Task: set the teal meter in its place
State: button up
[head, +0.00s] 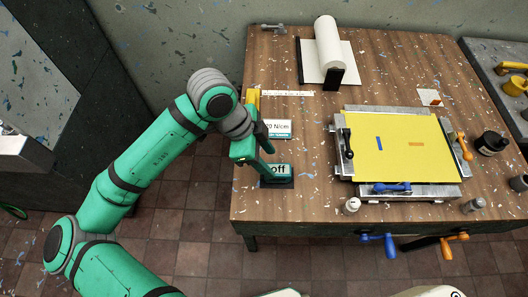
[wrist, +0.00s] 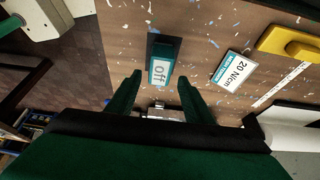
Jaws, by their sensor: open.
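The teal meter (head: 279,170) has a pale display reading "off" and sits at the table's left front. A dark square patch (head: 277,183) shows at its front edge; I cannot tell whether the meter rests fully on it. In the wrist view the meter (wrist: 161,65) lies ahead of my fingers, roughly centred between them, with the dark patch (wrist: 157,40) beyond it. My gripper (head: 257,158) is open and empty, close to the meter at its upper left in the head view. The fingers also show in the wrist view (wrist: 160,88), apart from the meter.
A "20 N/cm" card (head: 276,129) lies just behind the meter, with a yellow object (head: 253,103) and a paper strip (head: 287,93) behind.

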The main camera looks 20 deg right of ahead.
aim_at(276, 169)
jog(key=shift+x, duration=2.6)
jog(key=c, duration=0.9)
jog(key=shift+r, duration=2.1)
